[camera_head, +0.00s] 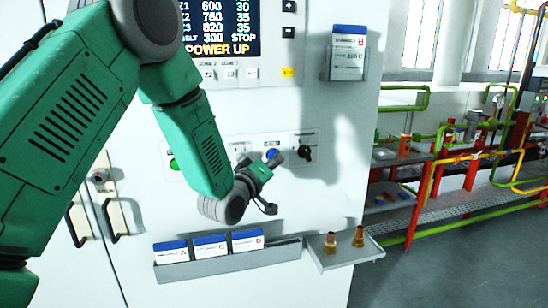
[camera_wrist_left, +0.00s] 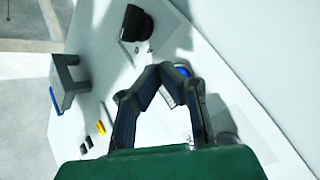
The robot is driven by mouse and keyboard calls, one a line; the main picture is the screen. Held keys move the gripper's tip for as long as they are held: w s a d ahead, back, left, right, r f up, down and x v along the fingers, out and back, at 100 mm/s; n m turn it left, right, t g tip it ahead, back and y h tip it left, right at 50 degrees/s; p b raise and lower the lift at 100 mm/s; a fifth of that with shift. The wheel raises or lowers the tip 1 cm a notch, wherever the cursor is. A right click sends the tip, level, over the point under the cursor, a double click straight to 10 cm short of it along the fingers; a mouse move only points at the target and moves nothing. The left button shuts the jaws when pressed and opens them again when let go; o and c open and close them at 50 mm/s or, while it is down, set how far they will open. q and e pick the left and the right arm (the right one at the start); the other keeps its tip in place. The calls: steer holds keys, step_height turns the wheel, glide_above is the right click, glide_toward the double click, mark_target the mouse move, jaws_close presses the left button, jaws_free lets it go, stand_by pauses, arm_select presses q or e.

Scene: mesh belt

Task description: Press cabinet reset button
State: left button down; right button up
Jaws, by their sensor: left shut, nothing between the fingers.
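The white cabinet (camera_head: 340,185) fills the middle of the head view. A blue button (camera_head: 272,154) sits on its lower control strip; small labels near it are unreadable. My left gripper (camera_head: 268,163) is shut and empty, its fingertips right at the blue button. In the left wrist view the closed left fingertips (camera_wrist_left: 162,72) partly cover the blue button (camera_wrist_left: 183,71). I cannot tell whether they touch it or whether it is pressed in. A green button (camera_head: 174,164) shows partly behind my arm. My right gripper is not in view.
A black rotary knob (camera_head: 305,153) sits just right of the blue button. Above is a display (camera_head: 225,28) reading "POWER UP". A card holder (camera_head: 347,62) juts out at upper right. Below are a card rack (camera_head: 225,262) and a small shelf (camera_head: 345,250) with two brass-coloured parts.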

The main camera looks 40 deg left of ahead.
arm_select(q)
steer(key=shift+w+a, duration=0.1)
steer(key=shift+w+a+r, duration=0.1)
steer(key=shift+w+a, duration=0.05)
steer(key=shift+w+a, duration=0.3)
steer(key=shift+a, duration=0.05)
stand_by(0.8)
stand_by(0.3)
steer(key=shift+s+d, duration=0.6)
steer(key=shift+d, duration=0.05)
steer(key=s+d, duration=0.1)
steer(key=d, duration=0.1)
steer(key=s+d+b, duration=0.1)
steer(key=s+d, duration=0.1)
steer(key=shift+s, duration=0.1)
stand_by(0.3)
stand_by(0.6)
